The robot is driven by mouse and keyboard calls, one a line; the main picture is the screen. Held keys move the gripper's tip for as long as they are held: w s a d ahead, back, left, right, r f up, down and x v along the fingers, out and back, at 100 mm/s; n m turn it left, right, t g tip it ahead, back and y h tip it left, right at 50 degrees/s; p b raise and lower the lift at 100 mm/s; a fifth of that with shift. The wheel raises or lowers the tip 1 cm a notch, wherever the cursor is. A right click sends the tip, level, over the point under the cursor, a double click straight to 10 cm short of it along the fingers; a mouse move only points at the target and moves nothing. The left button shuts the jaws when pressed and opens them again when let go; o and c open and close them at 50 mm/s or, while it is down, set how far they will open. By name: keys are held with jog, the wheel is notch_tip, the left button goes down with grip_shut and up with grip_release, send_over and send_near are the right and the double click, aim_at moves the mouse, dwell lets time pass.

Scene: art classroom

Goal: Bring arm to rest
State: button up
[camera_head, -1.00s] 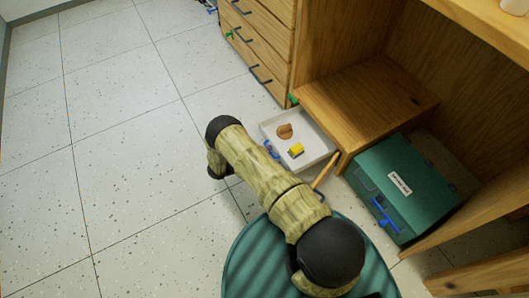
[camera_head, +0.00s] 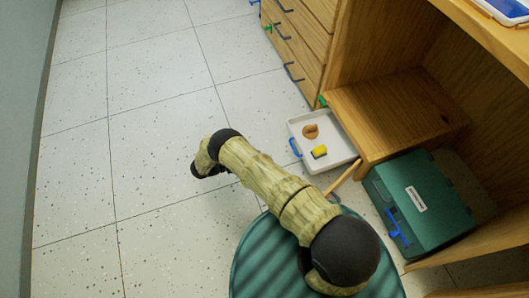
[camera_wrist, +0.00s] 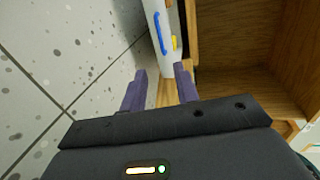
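My arm reaches out over my green ribbed base in the head view, with its elbow bent and its far end over the floor. My gripper (camera_wrist: 160,88) shows in the wrist view, with two purple fingers spread apart and nothing between them. In the head view the gripper itself is hidden or too small to make out beyond the arm's end.
A white tray (camera_head: 338,151) with a brown piece (camera_head: 310,131) and a yellow item (camera_head: 319,152) sits beside the wooden shelf (camera_head: 395,105). A green case (camera_head: 425,205) with blue latch stands right. Drawers (camera_head: 300,40) stand behind. Speckled floor (camera_head: 120,150) at left is clear.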

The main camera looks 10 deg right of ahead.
jog(key=shift+s+a+r, duration=0.1)
jog(key=shift+a+r, duration=0.05)
jog(key=shift+a, duration=0.5)
jog(key=shift+s, duration=0.1)
